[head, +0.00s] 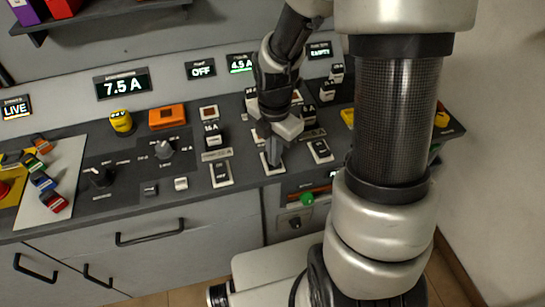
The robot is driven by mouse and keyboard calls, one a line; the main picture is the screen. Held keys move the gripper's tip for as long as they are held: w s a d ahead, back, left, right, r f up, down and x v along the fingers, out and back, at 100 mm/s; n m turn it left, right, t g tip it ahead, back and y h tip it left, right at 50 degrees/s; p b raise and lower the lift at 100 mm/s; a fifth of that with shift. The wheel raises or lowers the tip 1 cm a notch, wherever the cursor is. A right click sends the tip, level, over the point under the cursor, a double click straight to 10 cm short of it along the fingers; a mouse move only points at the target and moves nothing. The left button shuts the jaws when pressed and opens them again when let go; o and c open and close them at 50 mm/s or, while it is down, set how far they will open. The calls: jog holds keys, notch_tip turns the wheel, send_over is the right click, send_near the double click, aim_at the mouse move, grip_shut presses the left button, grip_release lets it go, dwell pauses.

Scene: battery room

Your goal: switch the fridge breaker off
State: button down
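Several breakers with black toggles on white plates stand in rows on the dark sloping console (110,205). Their labels are too small to read, so I cannot tell which one is the fridge breaker. My gripper (272,161) points down at a front-row breaker (273,169) and covers most of its toggle. The fingers look shut together as one narrow dark shape, with nothing seen between them. I cannot tell whether they touch the toggle. Other front-row breakers stand to the left (221,175) and right (320,151). My forearm hides part of the rear rows.
Displays on the wall read 7.5 A (123,86), OFF (200,69), 4.5 A (240,64) and EMPTY (319,50). A rotary knob (163,150), yellow button (121,122) and orange box (166,116) are at left. A green knob (307,198) sits below the console edge.

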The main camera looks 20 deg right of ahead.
notch_tip(320, 180, up, 7)
jog(key=p, duration=0.6)
jog(key=shift+p, duration=0.35)
jog(key=shift+f, duration=0.1)
jog(key=s+r+m+t+p, duration=0.1)
jog(key=s+r+m, duration=0.3)
jog(key=r+m, duration=0.4)
jog(key=s+r+m+t+p, duration=0.1)
jog(key=s+r+m+t, duration=0.1)
jog(key=r+m, duration=0.6)
jog(key=s+r+m+t+p, duration=0.2)
jog(key=s+r+m, duration=0.3)
jog(key=r+m, duration=0.3)
notch_tip(320, 180, up, 3)
jog(key=shift+s+r+t, duration=0.1)
jog(key=shift+s+t, duration=0.2)
jog(key=shift+s, duration=0.05)
